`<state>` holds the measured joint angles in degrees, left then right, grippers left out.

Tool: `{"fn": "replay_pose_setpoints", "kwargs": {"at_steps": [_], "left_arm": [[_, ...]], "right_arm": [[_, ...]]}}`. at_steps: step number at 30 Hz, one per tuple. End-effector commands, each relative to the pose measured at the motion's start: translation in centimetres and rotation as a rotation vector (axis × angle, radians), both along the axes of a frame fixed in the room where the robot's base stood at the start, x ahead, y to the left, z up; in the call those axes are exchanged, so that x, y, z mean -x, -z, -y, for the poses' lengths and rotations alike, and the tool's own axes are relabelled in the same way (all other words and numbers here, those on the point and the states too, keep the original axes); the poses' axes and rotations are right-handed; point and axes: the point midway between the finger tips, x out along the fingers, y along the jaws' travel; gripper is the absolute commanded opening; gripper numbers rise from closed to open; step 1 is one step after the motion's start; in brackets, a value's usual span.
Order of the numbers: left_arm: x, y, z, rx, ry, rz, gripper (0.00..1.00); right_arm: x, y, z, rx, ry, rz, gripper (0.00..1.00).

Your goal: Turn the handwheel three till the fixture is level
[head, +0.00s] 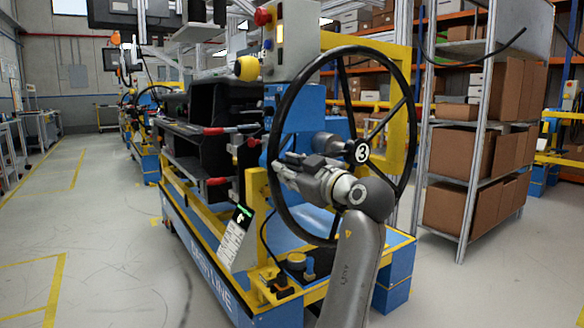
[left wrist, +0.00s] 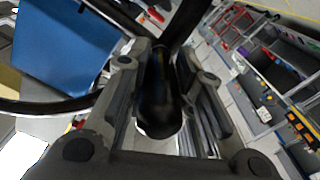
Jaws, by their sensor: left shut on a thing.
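Handwheel three (head: 403,184) is a large black wheel with spokes and a white "3" on its hub. It stands on the near end of a blue and yellow fixture (head: 190,238). The fixture carries a dark dashboard module (head: 205,128); I cannot tell whether it is level. My left gripper (head: 284,166) reaches in from the right to the wheel's left rim. In the left wrist view its fingers close around a black, round-ended cylindrical part of the wheel (left wrist: 158,105), apparently a grip. My right gripper is in neither view.
A small dark display with a green mark (head: 243,213) sits on the fixture's near side. A grey control box with a red button (head: 292,40) stands above the wheel. A shelf with cardboard boxes (head: 460,155) is at the right. The floor (head: 110,240) at the left is clear.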

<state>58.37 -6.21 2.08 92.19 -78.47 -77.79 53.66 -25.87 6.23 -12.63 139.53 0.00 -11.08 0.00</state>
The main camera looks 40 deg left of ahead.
Motion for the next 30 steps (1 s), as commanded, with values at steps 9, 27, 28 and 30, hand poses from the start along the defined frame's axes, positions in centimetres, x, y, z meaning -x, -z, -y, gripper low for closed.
{"fn": "replay_pose_setpoints", "kwargs": {"at_steps": [9,27,28,30], "left_arm": [[0.0,0.9,-0.1,0.005,-0.007,-0.025,0.00],[0.4,0.6,1.2,0.004,0.000,-0.015,0.46],[0.5,0.6,1.7,0.005,0.001,-0.015,0.46],[0.9,0.6,3.0,0.003,0.002,-0.014,0.46]], "right_arm": [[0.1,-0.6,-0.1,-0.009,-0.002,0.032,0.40],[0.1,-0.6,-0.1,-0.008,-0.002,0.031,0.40],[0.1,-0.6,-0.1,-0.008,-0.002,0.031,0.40],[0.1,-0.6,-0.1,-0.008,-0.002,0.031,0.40]]}}
